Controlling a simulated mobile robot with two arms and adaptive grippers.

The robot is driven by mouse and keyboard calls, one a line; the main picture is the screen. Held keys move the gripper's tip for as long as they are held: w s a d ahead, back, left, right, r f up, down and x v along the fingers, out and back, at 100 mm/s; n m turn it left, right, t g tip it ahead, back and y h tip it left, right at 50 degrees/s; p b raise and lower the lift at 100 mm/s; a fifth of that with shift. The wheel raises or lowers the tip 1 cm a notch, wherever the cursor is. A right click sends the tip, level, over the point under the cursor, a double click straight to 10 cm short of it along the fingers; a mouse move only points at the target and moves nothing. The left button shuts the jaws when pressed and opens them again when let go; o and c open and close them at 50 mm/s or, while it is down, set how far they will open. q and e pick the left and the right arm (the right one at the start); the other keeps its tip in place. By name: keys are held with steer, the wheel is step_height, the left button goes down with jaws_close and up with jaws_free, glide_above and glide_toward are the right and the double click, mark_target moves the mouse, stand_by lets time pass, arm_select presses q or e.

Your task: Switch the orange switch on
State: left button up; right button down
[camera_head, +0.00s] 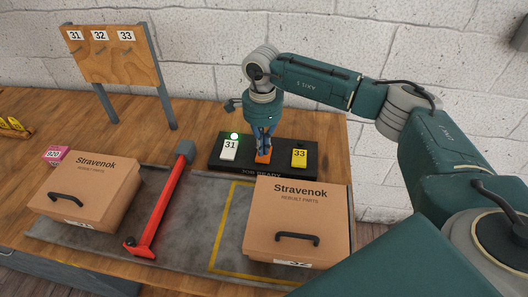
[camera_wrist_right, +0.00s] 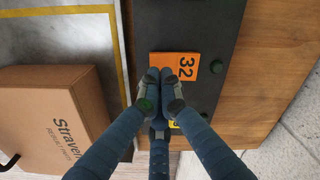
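The orange switch, marked 32, sits in the middle of a black panel (camera_head: 222,162) and is partly hidden by my right gripper in the head view (camera_head: 262,157). Its face and number show in the right wrist view (camera_wrist_right: 187,66). A dark green lamp (camera_wrist_right: 217,68) beside it looks unlit. My right gripper (camera_head: 263,143) points down at the orange switch; its fingertips (camera_wrist_right: 160,76) are together, with nothing visible between them. They overlap the switch's edge in the wrist view; contact cannot be told. My left gripper is not in view.
On the panel, a white switch 31 (camera_head: 229,150) has a lit green lamp (camera_head: 234,136), and a yellow switch 33 (camera_head: 299,158) is at right. Cardboard boxes (camera_head: 265,237) (camera_head: 78,190) and a red-handled tool (camera_head: 160,205) lie in front. A wooden board (camera_head: 110,62) stands back left.

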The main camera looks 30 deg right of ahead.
mark_target(263, 158)
steer(key=shift+f+b, duration=0.9)
steer(key=shift+f, duration=0.25)
stand_by(0.5)
steer(key=shift+r, duration=0.15)
steer(key=shift+r+p, duration=1.95)
steer(key=shift+r, duration=1.45)
